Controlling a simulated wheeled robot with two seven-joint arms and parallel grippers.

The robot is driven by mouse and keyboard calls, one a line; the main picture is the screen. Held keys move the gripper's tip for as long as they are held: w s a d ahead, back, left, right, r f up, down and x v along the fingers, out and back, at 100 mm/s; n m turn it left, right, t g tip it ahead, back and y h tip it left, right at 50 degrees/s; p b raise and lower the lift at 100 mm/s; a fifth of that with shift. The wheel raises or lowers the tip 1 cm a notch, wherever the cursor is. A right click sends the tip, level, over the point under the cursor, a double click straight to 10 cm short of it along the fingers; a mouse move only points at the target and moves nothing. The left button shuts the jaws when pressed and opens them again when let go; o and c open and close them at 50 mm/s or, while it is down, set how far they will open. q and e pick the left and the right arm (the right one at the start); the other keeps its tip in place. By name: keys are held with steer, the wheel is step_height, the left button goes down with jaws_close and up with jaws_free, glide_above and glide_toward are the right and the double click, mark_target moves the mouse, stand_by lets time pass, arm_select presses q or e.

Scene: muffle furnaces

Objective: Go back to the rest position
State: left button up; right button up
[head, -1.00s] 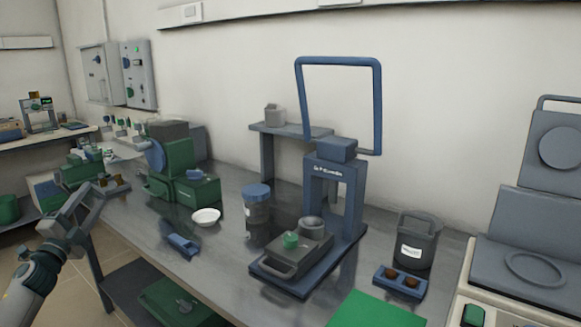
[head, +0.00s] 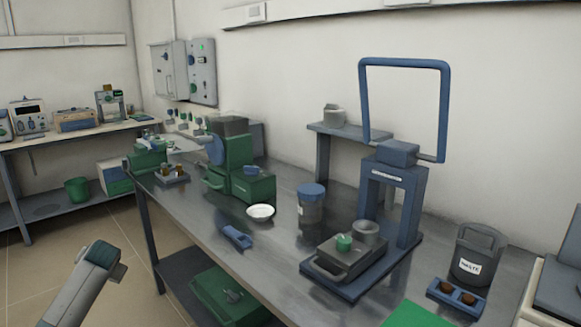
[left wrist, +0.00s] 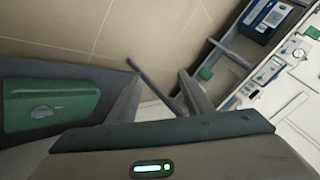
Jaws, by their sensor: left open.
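My left gripper (left wrist: 160,92) shows in the left wrist view with its two dark fingers spread apart and nothing between them. Tiled floor lies beyond the fingers. In the head view only a grey part of my left arm shows at the lower left, over the floor and clear of the bench (head: 285,268); I cannot make out the fingers there. My right gripper is in neither view.
On the bench stand a blue press (head: 395,205), a lidded jar (head: 311,215), a white dish (head: 261,212), a green machine (head: 238,165) and a waste bin (head: 476,256). A green case (head: 225,297) lies on the lower shelf. The floor at the left is open.

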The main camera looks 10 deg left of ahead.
arm_select(q)
steer(key=s+d+f+m+h, duration=0.1)
steer(key=s+d+f+h, duration=0.1)
steer(key=s+d+f, duration=0.5)
steer(key=s+d+f+m+h, duration=0.1)
steer(key=s+d+f+m, duration=0.15)
steer(key=d+f, duration=0.8)
steer(key=s+d+f+h, duration=0.2)
steer(key=s+d+f, duration=0.35)
steer(key=d, duration=0.65)
steer(key=s+d+g+h, duration=0.1)
steer(key=s+d+h, duration=0.1)
steer(key=s+d, duration=1)
steer(key=s+d+h, duration=0.2)
steer(key=s+d, duration=0.8)
steer(key=s, duration=0.5)
step_height(320, 180, down, 16)
steer(key=p, duration=1.3)
steer(key=shift+a+f+t, duration=0.15)
steer(key=shift+a+t, duration=0.15)
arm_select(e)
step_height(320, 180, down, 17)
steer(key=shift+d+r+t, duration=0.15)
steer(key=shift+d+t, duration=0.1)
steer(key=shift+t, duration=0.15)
